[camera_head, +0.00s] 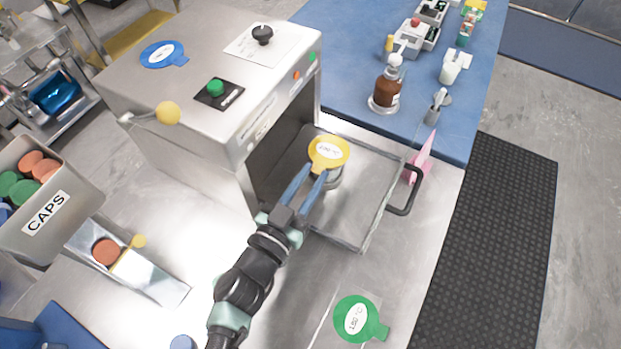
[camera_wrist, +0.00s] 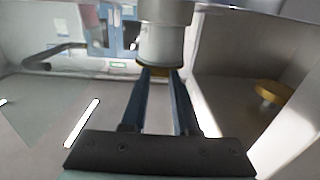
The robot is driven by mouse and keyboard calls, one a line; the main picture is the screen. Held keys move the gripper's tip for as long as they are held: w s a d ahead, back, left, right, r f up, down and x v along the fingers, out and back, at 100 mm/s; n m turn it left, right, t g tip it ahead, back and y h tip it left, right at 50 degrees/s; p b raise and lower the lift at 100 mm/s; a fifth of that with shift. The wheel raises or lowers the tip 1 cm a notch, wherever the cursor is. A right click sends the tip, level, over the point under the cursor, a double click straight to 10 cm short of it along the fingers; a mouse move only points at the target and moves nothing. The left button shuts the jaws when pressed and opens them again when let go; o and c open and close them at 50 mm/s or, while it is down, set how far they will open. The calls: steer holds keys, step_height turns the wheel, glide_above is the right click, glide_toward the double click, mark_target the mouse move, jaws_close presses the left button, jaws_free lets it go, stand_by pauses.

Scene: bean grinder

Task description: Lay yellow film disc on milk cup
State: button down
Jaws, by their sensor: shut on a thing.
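The yellow film disc (camera_head: 328,151) has a white label and sits at the mouth of the milk cup (camera_head: 335,178), covering most of it from above in the head view. The cup is a pale metallic cylinder standing in the pulled-out tray (camera_head: 375,200). My gripper (camera_head: 318,178) reaches in from below left, its blue fingers shut on the disc's near edge. In the wrist view the disc (camera_wrist: 155,69) shows as a thin yellow band between the fingertips, right against the end of the cup (camera_wrist: 163,42). I cannot tell whether it rests fully on the rim.
The steel machine (camera_head: 215,85) stands left of the tray, its opening beside my gripper. The tray's black handle (camera_head: 404,192) sticks out right. A green disc (camera_head: 357,318) lies on the steel counter at front. A brown bottle (camera_head: 386,90) stands on the blue table behind.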

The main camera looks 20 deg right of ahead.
steer(key=shift+f, duration=0.25)
steer(key=shift+f, duration=0.2)
steer(key=c, duration=0.7)
jaws_free()
steer(key=shift+r, duration=0.1)
steer(key=shift+r, duration=0.1)
steer(key=shift+s+a, duration=0.1)
steer(key=shift+a, duration=0.1)
steer(key=b+v, duration=0.1)
steer(key=v, duration=1)
steer(key=shift+s+a, duration=0.15)
steer(key=shift+s, duration=0.15)
